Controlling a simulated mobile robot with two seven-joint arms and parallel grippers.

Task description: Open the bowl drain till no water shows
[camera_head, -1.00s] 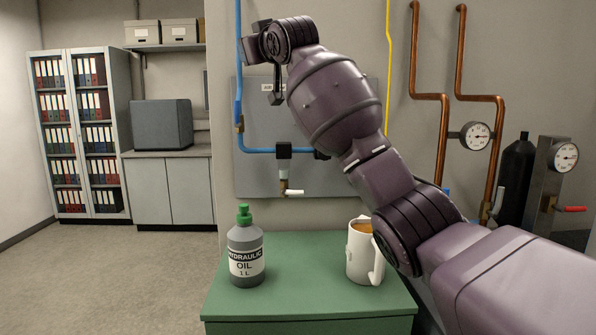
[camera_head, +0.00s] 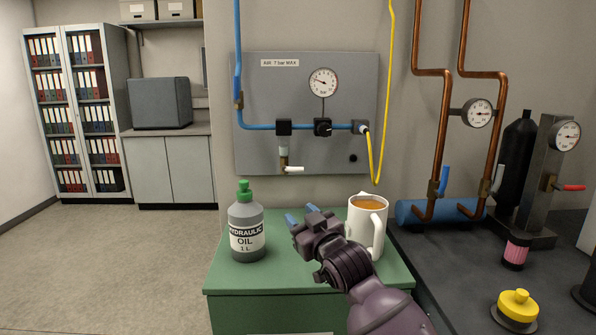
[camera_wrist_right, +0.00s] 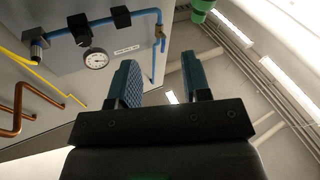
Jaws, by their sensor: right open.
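On the grey air panel (camera_head: 252,90), a small bowl (camera_head: 283,149) hangs under a black block on the blue pipe. At its lower end is a drain with a white lever (camera_head: 294,169), lying sideways to the right. The bowl is too small to tell whether water shows in it. My right gripper (camera_head: 302,214) is open and empty, its blue fingers below the drain and apart from it, over the green cabinet. In the wrist view the same gripper (camera_wrist_right: 163,80) has a clear gap between its fingers. My left gripper is not in view.
The green cabinet top (camera_head: 235,279) carries a hydraulic oil bottle (camera_head: 246,225) left of my gripper and a full mug (camera_head: 365,226) close on its right. A yellow hose (camera_head: 387,100) hangs right of the bowl. Space directly before the drain is free.

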